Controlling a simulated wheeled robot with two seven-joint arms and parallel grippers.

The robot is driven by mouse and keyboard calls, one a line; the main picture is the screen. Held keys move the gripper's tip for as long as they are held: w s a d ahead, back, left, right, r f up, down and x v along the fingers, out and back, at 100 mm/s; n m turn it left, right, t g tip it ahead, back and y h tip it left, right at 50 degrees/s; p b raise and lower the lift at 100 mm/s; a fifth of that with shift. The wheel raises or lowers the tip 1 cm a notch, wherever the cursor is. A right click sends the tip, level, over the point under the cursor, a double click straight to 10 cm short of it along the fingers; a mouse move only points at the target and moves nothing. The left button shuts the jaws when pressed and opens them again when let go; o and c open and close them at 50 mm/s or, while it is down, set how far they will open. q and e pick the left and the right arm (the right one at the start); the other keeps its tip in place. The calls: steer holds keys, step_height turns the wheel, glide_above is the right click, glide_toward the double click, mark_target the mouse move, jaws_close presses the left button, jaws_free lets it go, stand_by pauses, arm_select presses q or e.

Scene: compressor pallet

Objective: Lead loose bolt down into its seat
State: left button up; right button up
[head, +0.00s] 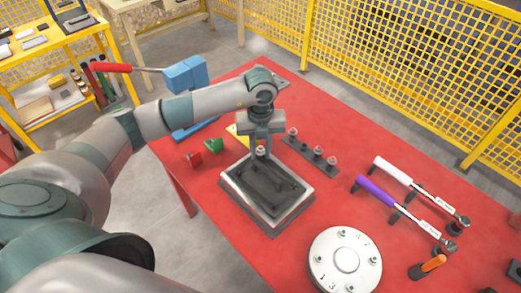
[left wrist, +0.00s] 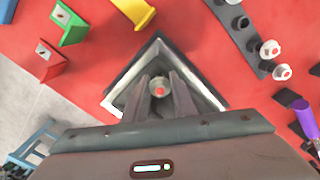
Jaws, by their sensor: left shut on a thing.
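My left gripper (head: 261,148) hangs over the far-left corner of a dark square pallet (head: 232,200) with a bright metal rim. It is shut on a bolt (head: 260,152) with a grey head. In the left wrist view the bolt (left wrist: 159,87), with a red mark on its head, sits between the two fingers (left wrist: 160,95), above the pallet's corner (left wrist: 122,92). The bolt's lower end and the seat under it are hidden, so I cannot tell whether they touch. My right gripper is not in view.
A dark rack (head: 297,148) with several bolts stands right of the pallet. A numbered round flange (head: 347,260) lies nearer. White (head: 400,175) and purple (head: 376,191) wrenches rest at the right. Red (head: 193,159), green (head: 214,146) and yellow (head: 234,131) blocks stand at the left.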

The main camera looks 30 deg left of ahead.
arm_select(q)
steer(key=shift+f, duration=0.25)
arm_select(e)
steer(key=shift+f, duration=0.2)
arm_select(q)
steer(key=o, duration=1.1)
steer(key=shift+r+b, duration=0.45)
steer(key=shift+r, duration=0.3)
step_height(320, 180, up, 9)
steer(key=shift+w+r+b, duration=0.1)
steer(key=shift+b, duration=1.1)
steer(key=shift+r, duration=3.4)
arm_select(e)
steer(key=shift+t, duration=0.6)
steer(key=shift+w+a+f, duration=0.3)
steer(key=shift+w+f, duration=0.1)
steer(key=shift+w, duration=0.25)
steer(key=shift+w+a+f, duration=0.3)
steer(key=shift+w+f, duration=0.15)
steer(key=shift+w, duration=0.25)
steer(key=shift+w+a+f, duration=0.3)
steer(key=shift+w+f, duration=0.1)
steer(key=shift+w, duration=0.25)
